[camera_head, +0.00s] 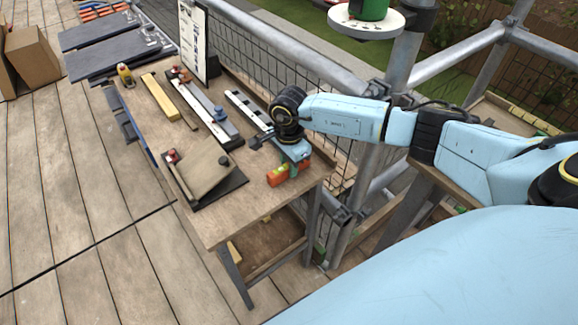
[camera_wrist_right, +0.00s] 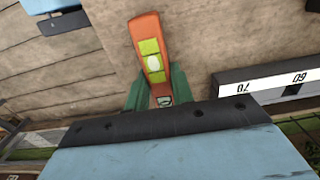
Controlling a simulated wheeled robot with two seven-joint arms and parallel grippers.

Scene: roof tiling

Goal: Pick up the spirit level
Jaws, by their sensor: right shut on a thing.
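The spirit level is a small orange bar with yellow-green vials. In the head view the spirit level (camera_head: 278,177) is at the near right end of the workbench (camera_head: 225,222). My right gripper (camera_head: 296,168) reaches it from above and is shut on it. In the right wrist view the spirit level (camera_wrist_right: 148,45) runs up from between the green fingertips (camera_wrist_right: 155,95), its lower end hidden by the gripper. I cannot tell whether it touches the bench top. My left gripper is not in view.
A ruled white bar (camera_head: 248,108) lies beside my right wrist. A tan tile on a dark board (camera_head: 203,170) sits to the left. Long tools (camera_head: 208,110) and an upright sheet (camera_head: 193,40) are farther back. Scaffold poles (camera_head: 300,70) and mesh border the bench's right side.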

